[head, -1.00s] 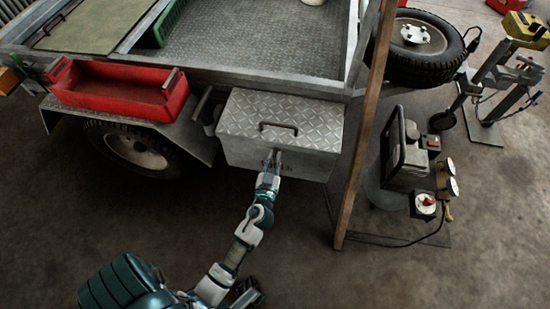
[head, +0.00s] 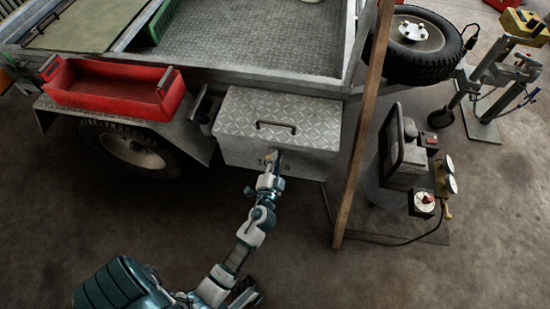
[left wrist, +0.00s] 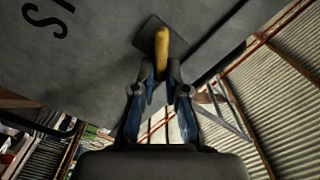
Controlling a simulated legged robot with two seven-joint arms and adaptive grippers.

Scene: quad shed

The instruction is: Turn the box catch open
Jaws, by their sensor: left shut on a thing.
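The metal toolbox (head: 240,153) with a diamond-plate lid is mounted on the trailer's side, its lid down. My left gripper (head: 271,160) is at the middle of its front face, below the lid handle. In the left wrist view, my left gripper (left wrist: 160,78) is shut on the yellow catch (left wrist: 162,45), which stands on a dark plate (left wrist: 145,33) on the grey box front. The catch runs up and down in that picture, between the fingertips. In the head view my gripper mostly hides the catch. My right gripper is not in view.
A red tray (head: 115,88) sits on the fender left of the box. A wooden post (head: 361,130) leans close to the box's right side. A machine with gauges (head: 408,160) stands beyond it. The concrete floor in front is clear.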

